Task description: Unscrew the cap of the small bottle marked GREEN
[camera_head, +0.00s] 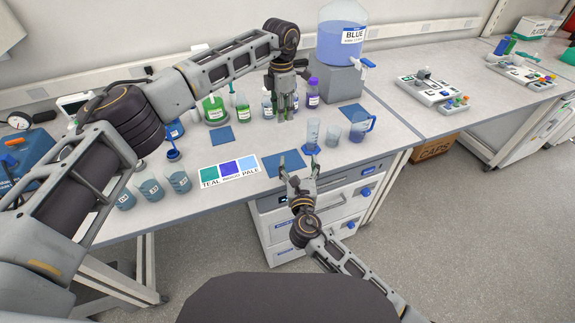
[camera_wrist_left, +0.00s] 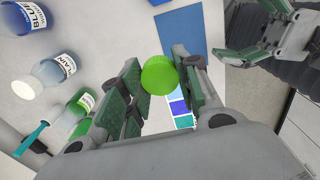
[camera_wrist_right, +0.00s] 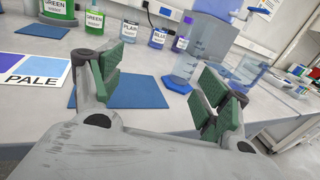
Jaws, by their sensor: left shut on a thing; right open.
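My left gripper (camera_head: 287,112) points down above the bench, shut on a lime-green cap (camera_wrist_left: 158,75) that shows between its pads in the left wrist view. No bottle shows under the cap. The small bottle marked GREEN (camera_head: 243,111) stands upright on the bench, left of my left gripper; it also shows in the right wrist view (camera_wrist_right: 94,24). In the left wrist view the bottle (camera_wrist_left: 76,112) shows a pale neck and no green cap that I can make out. My right gripper (camera_head: 301,178) is open and empty at the bench's front edge.
Small bottles marked PLAIN (camera_wrist_right: 128,38) and BLUE (camera_wrist_right: 158,38) stand close to the left gripper. A green-filled vessel (camera_head: 214,111) stands left of the GREEN bottle. A blue mat (camera_head: 292,160), a measuring cylinder (camera_head: 312,133) and beakers (camera_head: 150,189) are nearer the front.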

